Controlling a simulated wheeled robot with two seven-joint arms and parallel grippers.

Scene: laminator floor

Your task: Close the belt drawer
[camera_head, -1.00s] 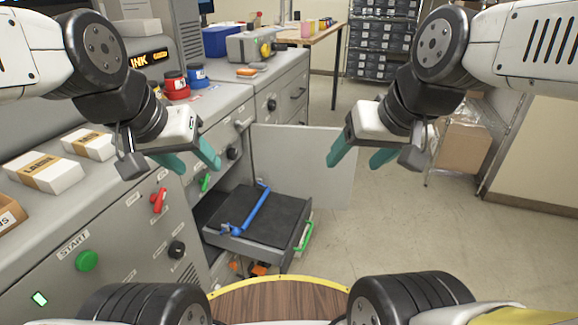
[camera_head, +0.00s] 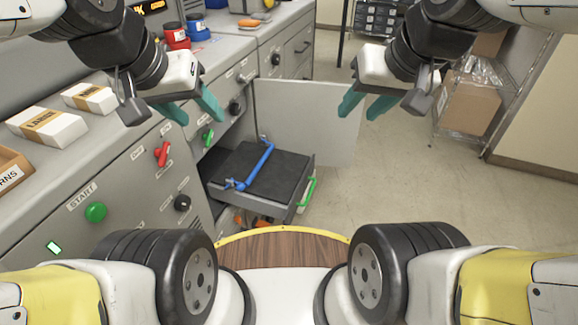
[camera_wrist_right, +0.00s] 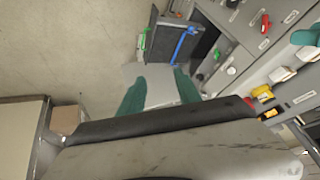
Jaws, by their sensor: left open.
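The belt drawer (camera_head: 290,208) is pulled out of the grey machine cabinet. A dark mat and a blue bar lie in it, and its green handle (camera_head: 308,190) is on its outer right side. The drawer also shows in the right wrist view (camera_wrist_right: 163,42), beyond the fingers. My left gripper (camera_head: 192,110) is open and empty, above and to the left of the drawer in the picture. My right gripper (camera_head: 365,107) is open and empty, above and to the right of it. Neither gripper touches the drawer or its handle.
An open cabinet door panel (camera_head: 325,120) stands behind the drawer. The machine front carries a green start button (camera_head: 96,212), a red handle (camera_head: 162,153) and a black knob (camera_head: 182,203). A cardboard box (camera_head: 470,105) sits on a rack at right. Floor right of the drawer is clear.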

